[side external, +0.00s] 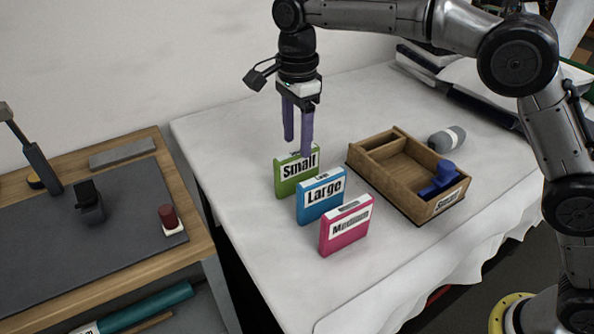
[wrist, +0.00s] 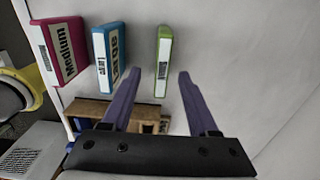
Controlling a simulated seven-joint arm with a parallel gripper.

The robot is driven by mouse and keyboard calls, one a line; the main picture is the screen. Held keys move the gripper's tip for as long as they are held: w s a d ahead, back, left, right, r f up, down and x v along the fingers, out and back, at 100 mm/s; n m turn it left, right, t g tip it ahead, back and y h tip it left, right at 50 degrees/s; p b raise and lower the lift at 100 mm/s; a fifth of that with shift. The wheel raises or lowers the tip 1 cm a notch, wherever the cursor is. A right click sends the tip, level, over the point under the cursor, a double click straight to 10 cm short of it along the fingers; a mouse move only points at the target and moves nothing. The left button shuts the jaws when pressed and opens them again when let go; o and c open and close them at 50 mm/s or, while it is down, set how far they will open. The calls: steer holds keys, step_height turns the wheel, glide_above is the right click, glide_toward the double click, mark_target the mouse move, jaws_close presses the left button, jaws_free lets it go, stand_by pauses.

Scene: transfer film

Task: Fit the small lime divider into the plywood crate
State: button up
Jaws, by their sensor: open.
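The lime divider (side external: 292,177), labelled "Small", stands upright on the white table at the back of a row of three. In the wrist view the lime divider (wrist: 163,62) shows edge-on, ahead of the fingers and roughly between their lines. My gripper (side external: 298,146) is open, with its purple fingers pointing down just above the divider; whether they touch it I cannot tell. The wrist view also shows my gripper (wrist: 157,82) empty. The plywood crate (side external: 364,172) sits to the right of the row, with a cross wall near its back end and a label on its front.
A blue divider (side external: 321,196) labelled "Large" and a pink divider (side external: 346,226) labelled "Medium" stand in front of the lime one. A blue object (side external: 440,178) lies in the crate's front right. A grey roll (side external: 447,139) lies behind the crate. The table's left is clear.

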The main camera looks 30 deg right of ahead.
mark_target(297, 152)
steer(key=shift+w+d+f, duration=0.1)
steer(key=shift+f, duration=1.3)
steer(key=shift+w+f, duration=0.1)
steer(key=shift+f, duration=1.25)
jaws_close()
